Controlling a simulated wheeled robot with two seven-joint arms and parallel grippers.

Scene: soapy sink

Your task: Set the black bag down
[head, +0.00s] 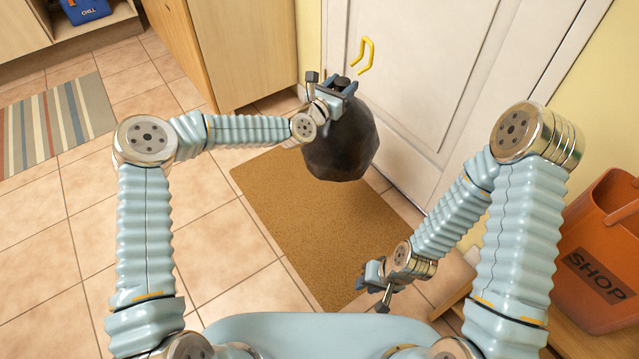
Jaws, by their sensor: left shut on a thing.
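The black bag (341,145) is a dark, rounded, full bag in front of the white door, with its knotted top upward. My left gripper (341,86) is shut on the top of the bag, and the bag hangs below it. The bag overlaps the far part of the brown doormat (290,225) in the picture; I cannot tell whether its bottom touches the mat. My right gripper (374,284) is low, near the right edge of the doormat and apart from the bag. Its fingers are too small and turned to tell whether they are open.
The white door (425,75) with a yellow handle (366,55) stands behind the bag. A wooden cabinet (245,50) is to its left. A striped rug (60,125) lies at the left. Tiled floor between rug and doormat is clear.

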